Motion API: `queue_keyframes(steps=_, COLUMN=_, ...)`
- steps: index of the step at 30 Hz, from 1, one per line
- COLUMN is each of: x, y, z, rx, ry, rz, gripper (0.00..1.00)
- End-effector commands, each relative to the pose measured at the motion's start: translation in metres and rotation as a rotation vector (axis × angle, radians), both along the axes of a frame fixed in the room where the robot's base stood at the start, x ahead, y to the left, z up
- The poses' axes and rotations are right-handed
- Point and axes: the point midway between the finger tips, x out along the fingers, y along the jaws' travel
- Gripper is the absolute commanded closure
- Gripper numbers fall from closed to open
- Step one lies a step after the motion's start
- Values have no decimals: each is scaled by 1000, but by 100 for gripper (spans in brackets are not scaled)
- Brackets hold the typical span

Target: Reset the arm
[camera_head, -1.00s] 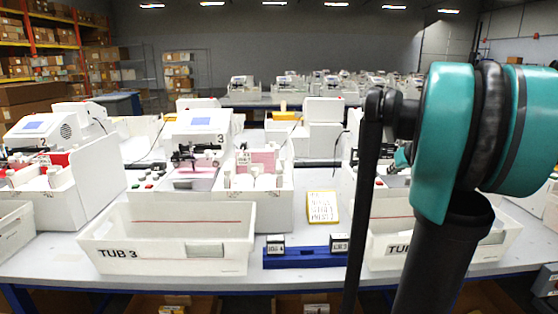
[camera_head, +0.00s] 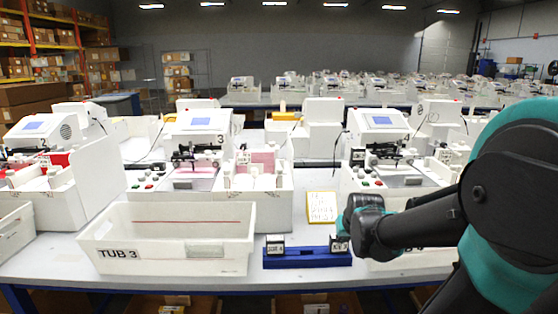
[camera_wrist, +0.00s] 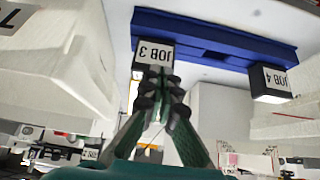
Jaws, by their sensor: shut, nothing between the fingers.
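My gripper (camera_wrist: 160,88) shows in the wrist view with its dark fingers together and nothing between them. The fingertips overlap the lower part of the JOB 3 block (camera_wrist: 152,52) in the picture; I cannot tell whether they touch it. In the head view my arm reaches in from the right, its end beside the right end of the blue rack (camera_head: 306,260). The fingers cannot be made out there. The rack holds the JOB 4 block (camera_head: 275,246) at its left and the JOB 3 block (camera_head: 339,245) at its right.
TUB 3 (camera_head: 165,212), a white tub, stands left of the rack. Another tub on the right is mostly hidden by my arm. Plotter station 3 (camera_head: 205,130) and a yellow-framed note (camera_head: 321,207) are behind. A little bare table lies around the rack.

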Motion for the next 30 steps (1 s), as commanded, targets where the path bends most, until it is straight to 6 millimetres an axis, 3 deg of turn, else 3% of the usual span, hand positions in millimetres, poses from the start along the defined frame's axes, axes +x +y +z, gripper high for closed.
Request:
queue_keyframes(steps=3, x=-24, y=13, z=-18, rx=-12, ry=10, rz=-5, gripper=100)
queue_keyframes(steps=12, x=-106, y=9, z=-67, rx=-8, ry=181, rz=-10, gripper=100)
queue_keyframes(steps=16, x=-134, y=9, z=-82, rx=-7, ry=236, rz=-9, gripper=100)
queue_keyframes(steps=19, x=-144, y=9, z=-87, rx=-6, ry=256, rz=-9, gripper=100)
queue_keyframes(steps=30, x=-144, y=9, z=-87, rx=-6, ry=256, rz=-9, gripper=100)
